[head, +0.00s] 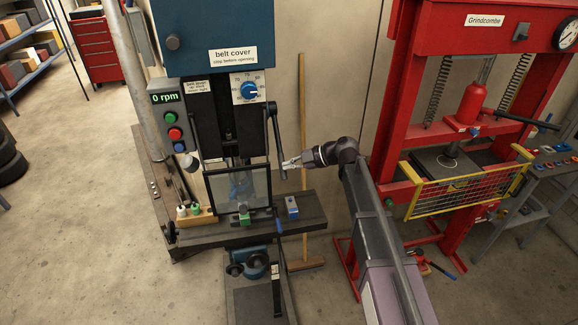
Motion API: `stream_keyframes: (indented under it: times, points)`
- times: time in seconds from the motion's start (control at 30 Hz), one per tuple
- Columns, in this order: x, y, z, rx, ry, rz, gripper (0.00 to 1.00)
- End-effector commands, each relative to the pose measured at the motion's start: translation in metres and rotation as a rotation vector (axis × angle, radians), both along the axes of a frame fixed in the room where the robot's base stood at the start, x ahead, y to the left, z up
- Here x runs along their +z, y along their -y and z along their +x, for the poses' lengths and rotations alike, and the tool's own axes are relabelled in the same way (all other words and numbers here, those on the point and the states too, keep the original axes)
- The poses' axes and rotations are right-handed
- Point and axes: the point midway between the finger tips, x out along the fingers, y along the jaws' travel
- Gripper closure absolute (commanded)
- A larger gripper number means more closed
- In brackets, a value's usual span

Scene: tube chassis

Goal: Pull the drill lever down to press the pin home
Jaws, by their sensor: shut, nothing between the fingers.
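The drill press (211,105) stands left of centre, its display reading 0 rpm. Its dark drill lever (274,125) is on the right side of the head, with a round knob at the upper end and the lower part running down towards my gripper. My gripper (286,165) reaches in from the right. Its fingers are shut and empty, with the tips at or very close to the lever's lower part; I cannot tell whether they touch. A framed clear guard (240,187) covers the working area. I cannot make out the pin.
The drill table (312,217) carries a small blue block (292,207) and a wooden rack (196,217) with small bottles. A broom (303,115) leans behind my gripper. A red press (410,90) with a yellow mesh guard (465,187) stands at right.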

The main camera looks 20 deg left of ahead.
Motion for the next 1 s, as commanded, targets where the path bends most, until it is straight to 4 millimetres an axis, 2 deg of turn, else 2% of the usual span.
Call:
stream_keyframes:
  times: [0.27,0.63,1.0]
  points:
    - [0.008,0.004,-0.003,0.0,0.0,0.0,1.0]
    - [0.035,0.022,-0.012,-0.001,0.001,0.0,1.0]
    - [0.061,0.078,0.003,-0.002,0.0,0.001,1.0]
